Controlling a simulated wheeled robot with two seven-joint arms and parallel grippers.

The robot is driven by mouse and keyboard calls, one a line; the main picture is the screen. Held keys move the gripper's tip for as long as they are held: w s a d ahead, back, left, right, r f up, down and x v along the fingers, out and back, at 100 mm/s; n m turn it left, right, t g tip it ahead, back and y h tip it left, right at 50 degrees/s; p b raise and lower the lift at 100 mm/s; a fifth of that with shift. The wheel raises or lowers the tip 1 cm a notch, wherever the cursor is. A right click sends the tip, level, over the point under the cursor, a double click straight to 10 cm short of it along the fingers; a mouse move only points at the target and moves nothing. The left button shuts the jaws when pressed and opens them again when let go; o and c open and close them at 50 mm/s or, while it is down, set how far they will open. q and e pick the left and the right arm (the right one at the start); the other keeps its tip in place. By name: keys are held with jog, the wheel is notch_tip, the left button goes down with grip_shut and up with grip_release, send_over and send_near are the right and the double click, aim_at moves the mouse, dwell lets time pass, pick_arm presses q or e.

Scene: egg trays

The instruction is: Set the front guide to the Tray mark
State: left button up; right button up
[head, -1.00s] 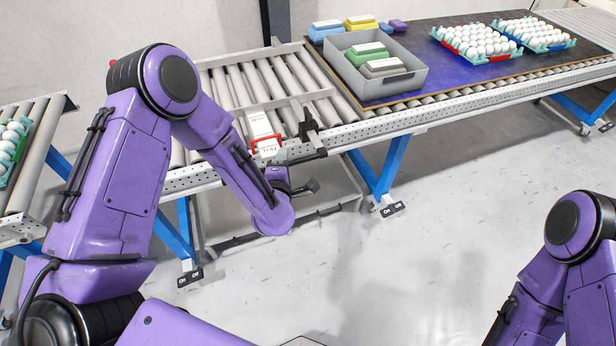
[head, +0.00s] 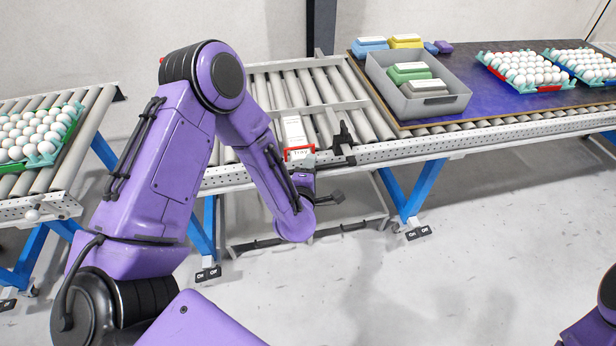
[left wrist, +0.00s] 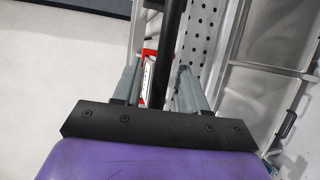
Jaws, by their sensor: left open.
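The Tray mark is a white label in a red frame (head: 299,154) on the near edge of the middle roller conveyor; the red frame also shows in the left wrist view (left wrist: 148,75). A black clamp-like piece (head: 343,138), apparently part of the front guide, stands just right of the mark. My left gripper (head: 312,168) is at the conveyor's near side, just below the mark and clamp. In the left wrist view its grey fingers (left wrist: 160,82) are apart, with a black bar (left wrist: 168,45) running between them; contact cannot be told. My right gripper is out of view.
A grey bin (head: 450,104) with egg boxes stands on the dark board (head: 500,105) at right. Egg trays (head: 548,88) lie farther right. Another conveyor (head: 45,208) with an egg tray is at left. The floor in front is clear.

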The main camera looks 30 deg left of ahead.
pick_arm(q)
jog(key=b+v, duration=0.1)
jog(key=v, duration=0.8)
jog(key=shift+b, duration=0.3)
jog(key=s+f+m+g+h, duration=0.3)
jog(key=s+f+m+g, duration=0.25)
jog(key=f+m, duration=0.65)
jog(key=s+a+f+m+g, duration=0.2)
jog(key=s+f, duration=0.3)
jog(key=s, duration=0.4)
jog(key=s+a+f+m+g+y, duration=0.1)
jog(key=s+f+g, duration=0.3)
jog(key=s, duration=0.4)
jog(key=shift+s+a+f+m, duration=0.4)
jog(key=shift+a+f+m, duration=0.2)
jog(key=shift+a+f, duration=0.15)
